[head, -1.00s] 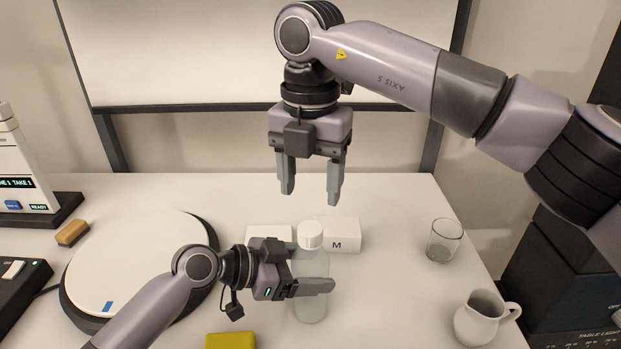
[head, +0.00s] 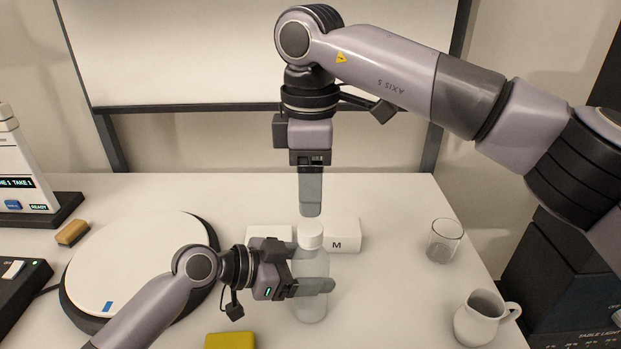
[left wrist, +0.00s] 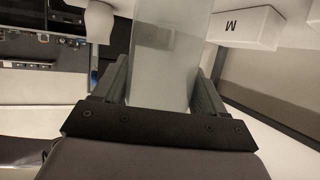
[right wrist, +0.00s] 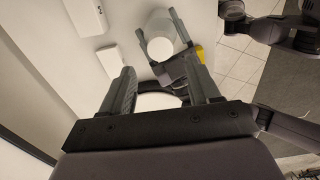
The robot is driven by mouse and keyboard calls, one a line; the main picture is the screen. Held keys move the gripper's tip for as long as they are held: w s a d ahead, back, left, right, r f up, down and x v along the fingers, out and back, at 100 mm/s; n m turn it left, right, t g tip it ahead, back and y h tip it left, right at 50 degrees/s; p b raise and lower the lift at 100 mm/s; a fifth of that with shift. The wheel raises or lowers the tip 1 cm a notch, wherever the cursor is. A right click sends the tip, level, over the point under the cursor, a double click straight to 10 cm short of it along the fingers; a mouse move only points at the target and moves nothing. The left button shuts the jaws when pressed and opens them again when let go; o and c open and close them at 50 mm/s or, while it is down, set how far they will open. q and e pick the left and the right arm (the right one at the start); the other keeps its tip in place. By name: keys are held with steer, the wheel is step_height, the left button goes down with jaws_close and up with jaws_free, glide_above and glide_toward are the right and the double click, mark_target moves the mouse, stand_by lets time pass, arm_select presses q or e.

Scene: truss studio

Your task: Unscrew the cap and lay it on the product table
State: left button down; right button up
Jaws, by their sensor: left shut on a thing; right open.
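A clear bottle (head: 311,262) stands upright on the white product table (head: 390,285), with a white cap (head: 310,234) on its top. My left gripper (head: 312,287) is shut around the bottle's body. The bottle (left wrist: 168,60) also fills the middle of the left wrist view, between the fingers. My right gripper (head: 310,212) points down above and slightly behind the cap, open and empty. In the right wrist view the cap (right wrist: 160,48) shows beyond the open fingers (right wrist: 160,90), apart from them.
White boxes, one marked M (head: 343,236), stand just behind the bottle. A glass (head: 444,241) and a white pitcher (head: 482,318) are on the right. A round turntable (head: 130,260) is at left, a yellow block (head: 230,341) in front. Table between bottle and glass is clear.

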mark_target(311, 227)
step_height(311, 227, down, 8)
steer(key=shift+r, duration=0.15)
stand_by(0.3)
steer(key=c, duration=1.1)
